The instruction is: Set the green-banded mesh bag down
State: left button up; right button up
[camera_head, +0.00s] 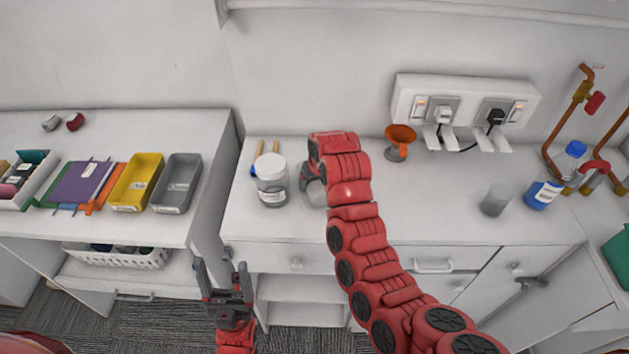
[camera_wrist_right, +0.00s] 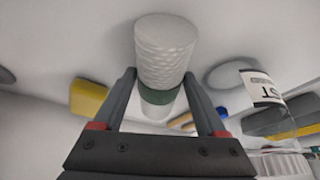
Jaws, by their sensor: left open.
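The green-banded mesh bag (camera_wrist_right: 166,55) is a pale, textured cylinder with a green band (camera_wrist_right: 157,96) around it, seen in the right wrist view. My right gripper (camera_wrist_right: 160,74) has a finger against each side of it, near the band. In the head view my right arm reaches over the middle counter, and its wrist hides most of the right gripper and the bag. Whether the bag touches the counter (camera_head: 430,205) cannot be told. My left gripper (camera_head: 222,280) is open and empty, low in front of the counter.
A white-lidded jar (camera_head: 272,182) stands just left of my right gripper. The counter between funnel and cup is clear. Yellow (camera_head: 137,182) and grey bins (camera_head: 178,184) sit on the left counter.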

jog(key=shift+o, duration=1)
jog(key=shift+r, duration=0.1)
jog(key=shift+r, duration=0.15)
jog(key=shift+s+r, duration=0.1)
jog(key=shift+r, duration=0.1)
jog(key=b+v, duration=0.1)
jog(key=v, duration=0.3)
jog(key=shift+s+r+b, duration=0.1)
jog(key=shift+r+b, duration=0.2)
jog(key=shift+b, duration=0.05)
jog(key=p+v, duration=0.3)
jog(key=v, duration=0.1)
jog(key=shift+s+d+r, duration=0.1)
jog(key=shift+r, duration=0.2)
jog(key=shift+p+v, duration=0.4)
jog(key=shift+v, duration=0.7)
jog(key=shift+f, duration=0.1)
